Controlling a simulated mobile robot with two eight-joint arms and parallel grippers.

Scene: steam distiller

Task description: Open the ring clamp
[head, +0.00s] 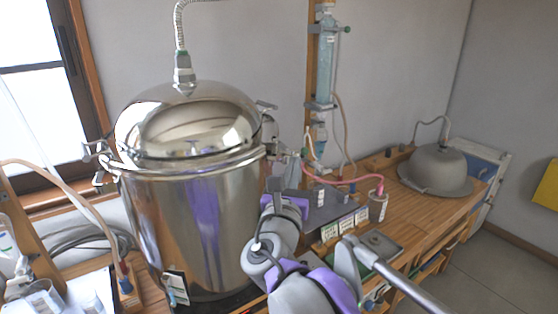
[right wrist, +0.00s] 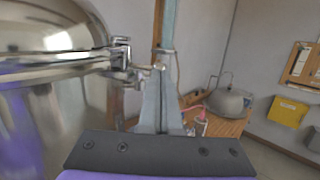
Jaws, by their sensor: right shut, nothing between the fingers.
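The ring clamp (head: 190,170) is a shiny metal band around the steel still, where the domed lid (head: 190,115) meets the pot (head: 195,235). It has a latch on the left side (head: 97,152) and another fitting at the right side, near my gripper. In the right wrist view the metal latch (right wrist: 122,55) stands out from the band, just left of the fingertips. My right gripper (head: 284,156) is at the right side of the rim, its fingers (right wrist: 160,78) shut and empty. I cannot tell whether they touch the latch. My left gripper is not in view.
A glass column (head: 326,60) on a wooden post stands right behind the latch, with hoses. A wooden bench (head: 435,205) to the right holds labelled boxes, a cup (head: 378,206) and a grey dome (head: 437,168). Glassware stands at the lower left.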

